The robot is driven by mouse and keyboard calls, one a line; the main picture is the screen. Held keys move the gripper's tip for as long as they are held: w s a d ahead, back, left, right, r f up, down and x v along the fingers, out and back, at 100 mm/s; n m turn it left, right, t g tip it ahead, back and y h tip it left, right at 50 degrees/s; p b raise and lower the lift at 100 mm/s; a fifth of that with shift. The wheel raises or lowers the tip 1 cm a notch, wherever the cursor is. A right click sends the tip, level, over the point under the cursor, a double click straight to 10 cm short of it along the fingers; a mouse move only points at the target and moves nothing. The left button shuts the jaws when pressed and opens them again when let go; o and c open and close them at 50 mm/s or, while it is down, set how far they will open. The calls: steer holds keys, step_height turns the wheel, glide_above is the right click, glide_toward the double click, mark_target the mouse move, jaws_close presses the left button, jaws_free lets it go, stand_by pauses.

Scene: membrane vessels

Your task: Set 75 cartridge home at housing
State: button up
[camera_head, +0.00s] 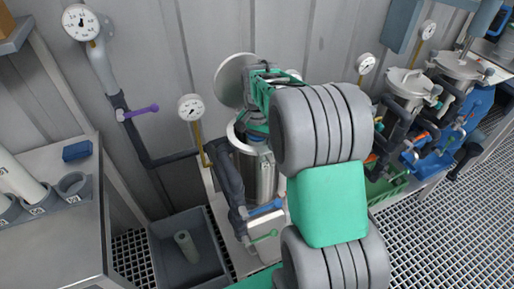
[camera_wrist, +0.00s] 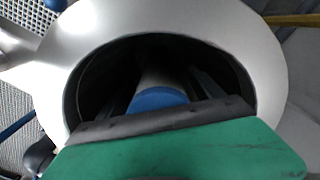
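The housing is a steel upright vessel (camera_head: 265,178) in the middle of the head view, with its round lid (camera_head: 232,80) swung up behind it. My gripper reaches down at its open top, and my arm hides part of the mouth. In the wrist view the pale rim (camera_wrist: 270,65) surrounds a dark bore. Inside it is a pale cartridge with a blue end (camera_wrist: 158,99); its number is not readable. Dark fingers of my gripper (camera_wrist: 160,82) flank it. Whether they touch it is too dark to tell.
A grey bin (camera_head: 165,272) on the floor holds a grey cylinder (camera_head: 187,246). Pipes, coloured valve handles and a gauge (camera_head: 191,107) crowd the housing's left.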

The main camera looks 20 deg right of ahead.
steer(key=shift+r, duration=0.1)
step_height(320, 180, up, 8)
steer(key=shift+f, duration=0.15)
stand_by(0.5)
